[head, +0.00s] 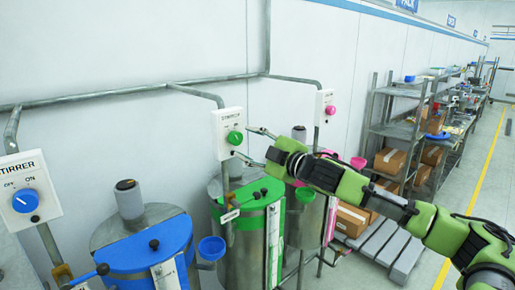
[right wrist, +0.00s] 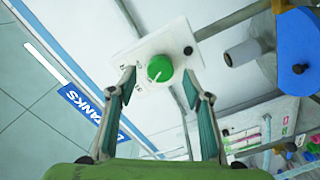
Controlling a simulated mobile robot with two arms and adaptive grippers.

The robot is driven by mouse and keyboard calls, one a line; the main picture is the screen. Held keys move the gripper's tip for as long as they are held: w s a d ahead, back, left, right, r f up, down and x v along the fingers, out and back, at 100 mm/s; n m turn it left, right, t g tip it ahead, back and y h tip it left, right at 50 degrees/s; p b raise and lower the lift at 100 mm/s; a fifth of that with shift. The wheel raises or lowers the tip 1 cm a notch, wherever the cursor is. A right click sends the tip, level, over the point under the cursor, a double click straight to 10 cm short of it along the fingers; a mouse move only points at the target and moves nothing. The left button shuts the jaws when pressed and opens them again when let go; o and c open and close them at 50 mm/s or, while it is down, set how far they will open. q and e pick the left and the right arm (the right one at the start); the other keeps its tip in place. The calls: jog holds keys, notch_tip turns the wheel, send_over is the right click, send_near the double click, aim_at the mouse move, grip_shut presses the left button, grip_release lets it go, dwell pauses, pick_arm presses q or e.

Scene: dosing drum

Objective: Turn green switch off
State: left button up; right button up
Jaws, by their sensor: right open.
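The green switch (head: 234,138) is a round knob on a white wall box labelled STIRRER (head: 222,118), above the green-lidded drum (head: 252,199). My right gripper (head: 248,142) comes in from the right with its fingers spread and empty in front of the knob. In the right wrist view the green switch (right wrist: 160,68) lies between and beyond the two open fingertips (right wrist: 160,80), with no clear contact. Its white pointer mark points to the lower left there, towards small lettering too small to read. My left gripper is out of view.
A blue switch (head: 25,201) sits on a box at the left, a pink switch (head: 330,110) on one at the right. Blue-lidded (head: 145,245) and pink-trimmed drums flank the green one. Pipes (head: 110,92) run along the wall. Shelves with cardboard boxes (head: 390,160) stand right.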

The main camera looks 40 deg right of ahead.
jog(key=s, duration=0.3)
jog(key=shift+s, duration=0.3)
dwell(0.3)
jog(key=shift+s, duration=0.15)
dwell(0.6)
